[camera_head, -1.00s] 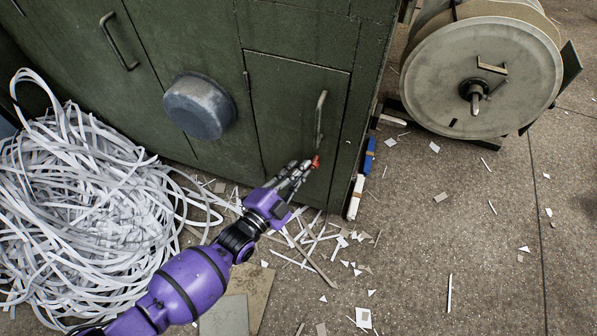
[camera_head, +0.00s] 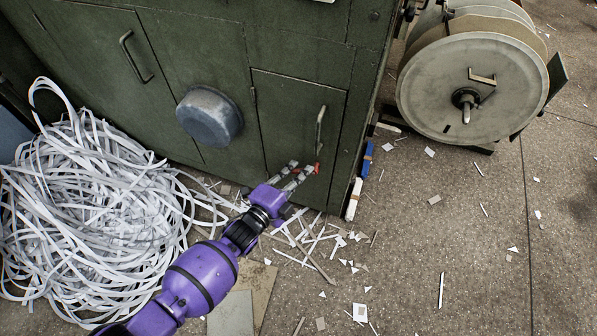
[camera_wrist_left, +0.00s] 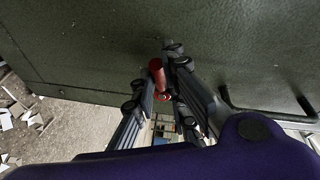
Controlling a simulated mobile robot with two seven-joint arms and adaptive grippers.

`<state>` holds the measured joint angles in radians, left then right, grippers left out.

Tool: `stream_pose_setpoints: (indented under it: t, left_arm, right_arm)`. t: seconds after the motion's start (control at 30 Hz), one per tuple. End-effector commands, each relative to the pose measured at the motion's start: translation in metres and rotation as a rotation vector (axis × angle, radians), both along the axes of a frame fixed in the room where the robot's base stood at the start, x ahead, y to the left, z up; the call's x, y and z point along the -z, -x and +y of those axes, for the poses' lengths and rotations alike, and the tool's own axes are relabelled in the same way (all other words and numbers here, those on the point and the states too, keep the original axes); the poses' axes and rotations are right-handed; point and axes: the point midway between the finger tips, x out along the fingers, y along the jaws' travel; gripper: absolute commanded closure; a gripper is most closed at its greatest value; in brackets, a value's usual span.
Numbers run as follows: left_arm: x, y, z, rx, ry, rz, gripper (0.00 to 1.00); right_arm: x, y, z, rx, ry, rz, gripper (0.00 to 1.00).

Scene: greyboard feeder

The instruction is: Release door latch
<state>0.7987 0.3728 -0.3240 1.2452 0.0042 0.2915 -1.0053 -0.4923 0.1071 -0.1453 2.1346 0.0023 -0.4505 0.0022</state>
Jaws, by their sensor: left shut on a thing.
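The green cabinet has a small door (camera_head: 290,135) at its right end with an upright metal handle (camera_head: 321,128). A small red latch (camera_head: 317,168) sits low on the door, below the handle. My left gripper (camera_head: 302,172) is at this latch, shut on it. In the left wrist view, the red latch (camera_wrist_left: 157,73) stands between the grey fingers (camera_wrist_left: 158,85), in front of the green door face, and the handle (camera_wrist_left: 265,112) is at right. The fingers partly cover the latch. The door appears closed. My right gripper is not in view.
A big heap of white paper strips (camera_head: 95,200) lies at left. A round grey cover (camera_head: 209,117) juts from the cabinet. A large reel (camera_head: 465,90) stands at right. Blue (camera_head: 367,160) and white (camera_head: 354,199) pieces lie by the cabinet corner. Scraps litter the floor; the right is mostly clear.

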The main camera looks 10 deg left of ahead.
Motion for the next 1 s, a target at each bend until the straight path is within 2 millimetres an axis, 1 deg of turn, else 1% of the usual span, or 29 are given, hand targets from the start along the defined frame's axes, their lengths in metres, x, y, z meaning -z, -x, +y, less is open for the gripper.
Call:
stream_pose_setpoints:
  t: [0.03, 0.2, 0.4, 0.9, 0.93, 1.0]
  left_arm:
    - [0.0, 0.003, -0.002, 0.001, -0.033, 0.0, 1.0]
    - [-0.001, 0.004, -0.001, 0.002, -0.121, -0.022, 1.0]
    - [-0.001, 0.004, -0.001, 0.002, -0.183, -0.037, 1.0]
    - [0.0, 0.005, -0.001, 0.004, -0.205, -0.042, 1.0]
    - [0.0, 0.005, -0.001, 0.004, -0.205, -0.042, 0.85]
    - [0.0, 0.005, -0.001, 0.004, -0.205, -0.042, 0.76]
  right_arm:
    - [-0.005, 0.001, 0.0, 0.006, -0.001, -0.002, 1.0]
    - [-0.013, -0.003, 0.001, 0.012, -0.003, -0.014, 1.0]
    - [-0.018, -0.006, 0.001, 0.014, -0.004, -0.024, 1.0]
    - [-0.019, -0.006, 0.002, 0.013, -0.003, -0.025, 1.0]
    - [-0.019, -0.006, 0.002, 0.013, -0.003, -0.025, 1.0]
    - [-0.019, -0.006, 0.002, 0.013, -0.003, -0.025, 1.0]
